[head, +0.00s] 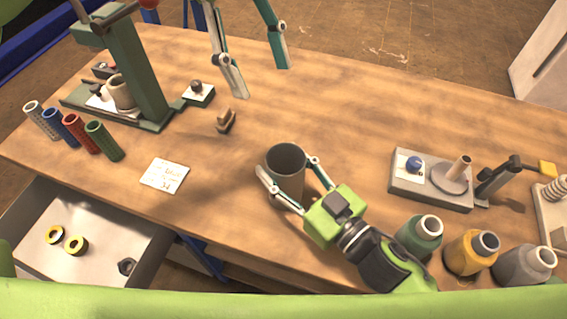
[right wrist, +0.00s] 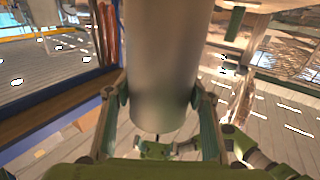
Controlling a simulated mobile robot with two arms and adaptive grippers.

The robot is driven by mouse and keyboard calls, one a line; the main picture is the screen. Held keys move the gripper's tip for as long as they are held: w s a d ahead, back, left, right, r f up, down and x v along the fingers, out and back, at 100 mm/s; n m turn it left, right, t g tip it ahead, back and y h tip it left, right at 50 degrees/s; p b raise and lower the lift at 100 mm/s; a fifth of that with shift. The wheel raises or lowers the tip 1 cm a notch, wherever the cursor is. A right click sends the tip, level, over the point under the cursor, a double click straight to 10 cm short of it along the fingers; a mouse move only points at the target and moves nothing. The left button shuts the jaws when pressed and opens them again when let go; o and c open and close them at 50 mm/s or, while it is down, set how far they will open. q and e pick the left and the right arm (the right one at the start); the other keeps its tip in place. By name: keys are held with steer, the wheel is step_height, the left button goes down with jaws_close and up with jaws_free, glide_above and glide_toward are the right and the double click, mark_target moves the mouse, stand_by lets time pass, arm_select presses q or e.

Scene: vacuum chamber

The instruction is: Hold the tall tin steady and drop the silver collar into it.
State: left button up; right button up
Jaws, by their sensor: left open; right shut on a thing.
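The tall tin (head: 286,160) is a grey open-topped cylinder standing on the bench near the middle of the head view. My right gripper (head: 288,172) is shut on it, one finger on each side. In the right wrist view the tin (right wrist: 163,60) fills the middle between the finger pads (right wrist: 160,95). My left gripper (head: 262,81) is open and empty, above the far part of the bench. A small brownish, notched piece (head: 226,121) lies on the bench nearer than it. I cannot tell whether this is the silver collar; no clearly silver collar shows.
A green press (head: 140,75) and several coloured tubes (head: 74,132) stand at left, near a white card (head: 165,176). An open drawer (head: 100,272) holds two yellow rings and a dark nut. A grey fixture (head: 430,190) and several bottles (head: 470,250) stand right.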

steer(key=o, duration=1.3)
steer(key=shift+c, duration=0.2)
steer(key=v, duration=1.2)
